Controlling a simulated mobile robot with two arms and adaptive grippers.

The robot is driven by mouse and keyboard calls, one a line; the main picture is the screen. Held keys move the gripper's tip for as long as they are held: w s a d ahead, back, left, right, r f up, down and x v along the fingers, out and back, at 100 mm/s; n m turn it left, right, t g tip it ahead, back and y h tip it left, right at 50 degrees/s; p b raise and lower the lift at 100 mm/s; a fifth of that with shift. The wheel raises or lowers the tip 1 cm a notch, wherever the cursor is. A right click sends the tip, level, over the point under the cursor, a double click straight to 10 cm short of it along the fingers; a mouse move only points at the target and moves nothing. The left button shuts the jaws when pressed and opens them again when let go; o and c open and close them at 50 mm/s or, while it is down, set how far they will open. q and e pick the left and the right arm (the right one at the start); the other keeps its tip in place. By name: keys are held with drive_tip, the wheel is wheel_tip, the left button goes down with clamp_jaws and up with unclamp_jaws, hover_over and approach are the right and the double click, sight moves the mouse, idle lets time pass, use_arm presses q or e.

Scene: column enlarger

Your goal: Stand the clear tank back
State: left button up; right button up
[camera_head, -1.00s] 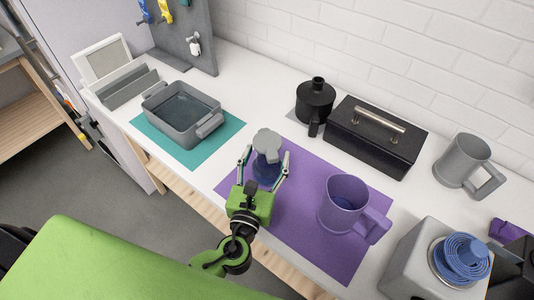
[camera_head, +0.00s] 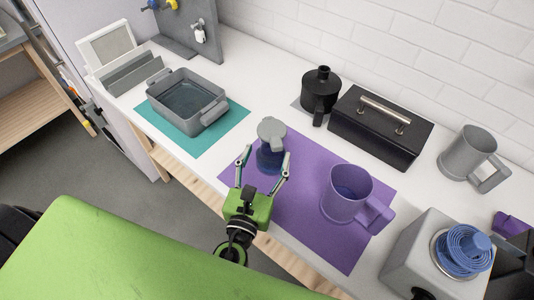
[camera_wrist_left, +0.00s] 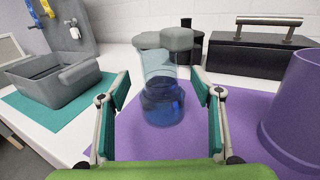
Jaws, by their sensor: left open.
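The clear tank (camera_head: 270,158) stands upright on the purple mat (camera_head: 322,236), with blue in its lower part and a grey lid on top. It also shows in the left wrist view (camera_wrist_left: 162,98), ahead of the fingers. My left gripper (camera_head: 264,166) is open and empty, its fingers on the near side of the tank. In the left wrist view the gripper (camera_wrist_left: 160,92) has a finger to each side of the tank with gaps between. My right gripper is not in view.
A purple mug (camera_head: 347,204) stands right on the mat. A grey tub (camera_head: 212,113) sits on a teal mat (camera_head: 232,127) to the left. Behind are a black canister (camera_head: 321,88) and a black box (camera_head: 362,135). A grey mug (camera_head: 465,150) and grey machine (camera_head: 410,258) stand right.

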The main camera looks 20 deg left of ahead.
use_arm(q)
drive_tip(key=shift+s+d, duration=0.1)
drive_tip(key=shift+s, duration=1)
drive_tip(key=shift+s, duration=0.2)
drive_tip(key=s, duration=1.1)
drive_tip(key=shift+s+d, duration=0.3)
drive_tip(key=shift+d, duration=0.1)
